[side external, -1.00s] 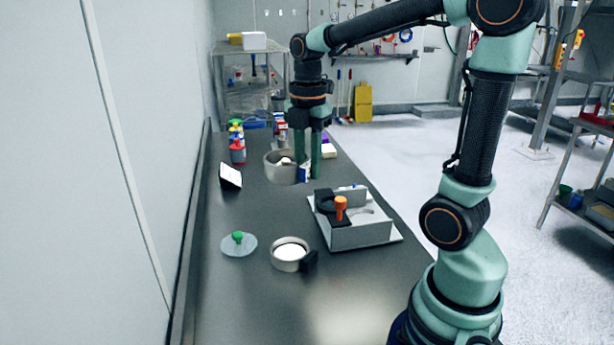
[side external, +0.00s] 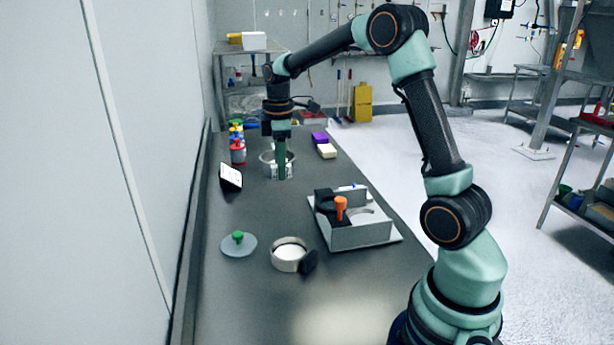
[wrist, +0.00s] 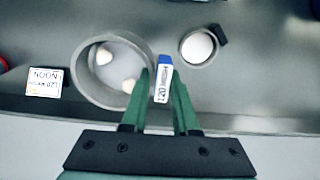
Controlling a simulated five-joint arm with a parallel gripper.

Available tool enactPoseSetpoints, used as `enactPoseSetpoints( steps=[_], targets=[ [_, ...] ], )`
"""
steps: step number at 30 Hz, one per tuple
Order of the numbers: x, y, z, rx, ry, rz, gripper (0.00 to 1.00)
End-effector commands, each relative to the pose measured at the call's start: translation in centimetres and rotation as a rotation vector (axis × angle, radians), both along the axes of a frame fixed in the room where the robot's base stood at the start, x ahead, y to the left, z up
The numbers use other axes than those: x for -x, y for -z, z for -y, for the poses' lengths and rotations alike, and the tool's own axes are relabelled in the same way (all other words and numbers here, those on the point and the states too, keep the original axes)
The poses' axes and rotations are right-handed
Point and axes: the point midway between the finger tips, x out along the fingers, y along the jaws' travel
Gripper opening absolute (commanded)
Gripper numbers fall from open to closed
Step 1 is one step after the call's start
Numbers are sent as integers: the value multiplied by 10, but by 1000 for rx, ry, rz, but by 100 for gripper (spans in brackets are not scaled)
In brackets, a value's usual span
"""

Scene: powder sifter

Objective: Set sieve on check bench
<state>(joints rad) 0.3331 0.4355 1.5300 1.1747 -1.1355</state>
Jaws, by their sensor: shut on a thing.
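The sieve (side external: 264,160) is a round grey ring on the far part of the dark bench (side external: 250,215), half hidden by my gripper (side external: 283,176). In the wrist view the sieve (wrist: 78,72) lies left of the fingers, with a pale inside and small tan lumps. A white tab with a blue end, marked 120 (wrist: 163,85), stands at its right side between my two green fingers (wrist: 163,92). My gripper is shut on this tab. I cannot tell whether the sieve is raised or resting.
A white card (side external: 231,176) stands left of the sieve, with red-capped bottles (side external: 237,150) behind. Purple and white blocks (side external: 322,140) lie right. Nearer are a white fixture with an orange knob (side external: 341,206), a powder pan (side external: 290,252) and a green-knobbed disc (side external: 238,243).

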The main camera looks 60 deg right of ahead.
Motion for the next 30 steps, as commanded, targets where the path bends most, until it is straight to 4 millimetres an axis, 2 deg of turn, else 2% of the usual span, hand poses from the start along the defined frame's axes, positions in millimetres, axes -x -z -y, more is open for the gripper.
enactPoseSetpoints(
  steps=[3, 12, 15, 20, 27, 30],
  targets=[
    [1, 31, 0, -2, -1, -6, 0],
    [1, 99, -1, -1, -3, -4, 0],
    [1, 111, 0, -1, -3, -2, 0],
    [0, 121, 0, -1, -3, -1, 0],
    [1, 154, 0, -1, -3, -2, 0],
    [1, 160, 0, 0, -3, 0, 0]
  ],
)
